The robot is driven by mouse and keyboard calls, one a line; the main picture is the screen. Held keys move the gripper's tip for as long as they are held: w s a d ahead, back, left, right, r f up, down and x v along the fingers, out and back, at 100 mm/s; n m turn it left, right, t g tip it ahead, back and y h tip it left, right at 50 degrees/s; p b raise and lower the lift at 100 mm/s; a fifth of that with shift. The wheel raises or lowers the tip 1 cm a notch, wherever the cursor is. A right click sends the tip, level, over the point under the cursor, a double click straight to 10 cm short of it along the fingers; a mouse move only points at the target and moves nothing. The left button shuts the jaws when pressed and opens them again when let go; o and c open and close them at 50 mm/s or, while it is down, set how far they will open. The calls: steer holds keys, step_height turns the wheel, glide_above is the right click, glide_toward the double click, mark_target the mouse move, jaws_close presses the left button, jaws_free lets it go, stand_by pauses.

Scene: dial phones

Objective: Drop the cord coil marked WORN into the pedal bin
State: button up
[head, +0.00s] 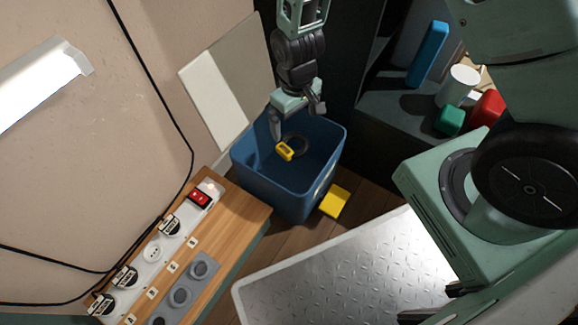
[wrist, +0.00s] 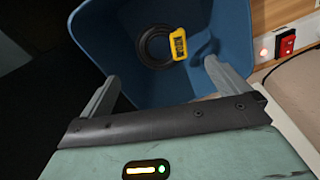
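The blue pedal bin (head: 285,193) stands on the floor with its pale lid (head: 215,100) swung up. It also shows in the wrist view (wrist: 205,15). A black cord coil (head: 301,139) with a yellow tag (head: 285,149) is inside the bin. The wrist view shows the coil (wrist: 149,50) and tag (wrist: 179,44) within the bin walls, apart from my fingers; the tag's dark lettering is too small to read. My gripper (head: 296,118) is over the bin opening. In the wrist view my gripper (wrist: 166,85) has its fingers wide apart with nothing between them.
A wooden bench (head: 236,211) with a white power strip (head: 155,252) and red switch (head: 200,197) stands left of the bin. A yellow pedal (head: 335,201) sits at the bin's foot. A dark shelf (head: 385,110) with a cup and coloured objects is at right.

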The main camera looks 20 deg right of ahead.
step_height(320, 180, up, 17)
steer(key=p, duration=0.8)
steer(key=shift+r, duration=0.2)
steer(key=s+a+r+n+p, duration=0.1)
steer(key=s+a+r+n, duration=0.15)
steer(key=s+r, duration=0.65)
steer(key=s+a+r+n+p, duration=0.1)
steer(key=s+a+r, duration=0.4)
steer(key=s, duration=0.5)
step_height(320, 180, up, 37)
steer(key=d+p, duration=0.1)
steer(key=p, duration=3.4)
steer(key=shift+f+y, duration=0.2)
steer(key=shift+y, duration=0.1)
steer(key=shift+w+d, duration=0.1)
